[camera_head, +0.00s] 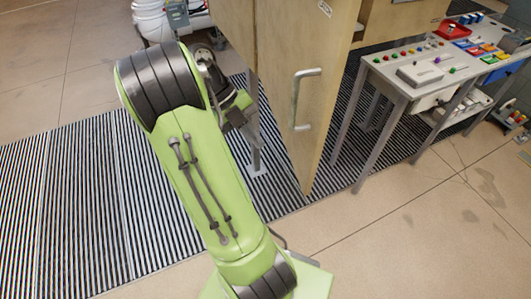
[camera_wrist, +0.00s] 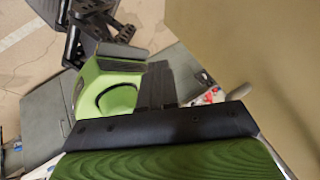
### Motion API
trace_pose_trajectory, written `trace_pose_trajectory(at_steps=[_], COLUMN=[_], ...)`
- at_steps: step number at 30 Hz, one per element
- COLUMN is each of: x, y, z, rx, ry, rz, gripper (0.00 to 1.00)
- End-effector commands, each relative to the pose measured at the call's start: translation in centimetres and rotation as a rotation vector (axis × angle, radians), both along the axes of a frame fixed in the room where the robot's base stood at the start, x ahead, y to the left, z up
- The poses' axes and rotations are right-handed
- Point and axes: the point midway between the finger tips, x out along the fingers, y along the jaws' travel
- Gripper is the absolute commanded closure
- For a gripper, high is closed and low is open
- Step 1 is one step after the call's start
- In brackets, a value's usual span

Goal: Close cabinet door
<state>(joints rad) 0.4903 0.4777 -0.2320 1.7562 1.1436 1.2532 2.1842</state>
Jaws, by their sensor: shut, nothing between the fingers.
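A tall wooden cabinet door (camera_head: 325,75) hangs open at the centre of the head view, its lower corner above the floor. A metal bar handle (camera_head: 296,98) is fixed on the face turned to me. My green arm stands to the left of the door. My gripper (camera_head: 237,117), small and dark in the head view, is shut and empty left of the door, near the cabinet's leg; the handle is clear of it. A plain tan panel, likely cabinet wood, fills the upper right of the wrist view (camera_wrist: 255,45).
A metal workbench (camera_head: 420,78) with coloured buttons and small bins stands to the right. A black striped mat (camera_head: 90,205) covers the floor under the cabinet. Bare floor lies at the front right.

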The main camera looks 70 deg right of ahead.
Motion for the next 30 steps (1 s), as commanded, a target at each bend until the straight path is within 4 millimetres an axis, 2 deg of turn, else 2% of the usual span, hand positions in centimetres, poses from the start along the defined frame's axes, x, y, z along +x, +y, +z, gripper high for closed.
trace_pose_trajectory(at_steps=[5, 16, 22, 30], x=[-1.4, -6.3, -8.7, -9.3], y=[0.1, 0.3, -1.7, -2.2], z=[-2.1, -8.6, -7.9, -8.1], rx=[-0.003, 0.000, -0.003, -0.002], ry=[0.002, 0.002, 0.000, 0.000], rz=[-0.012, -0.008, -0.008, -0.003], gripper=[1.00, 1.00, 1.00, 1.00])
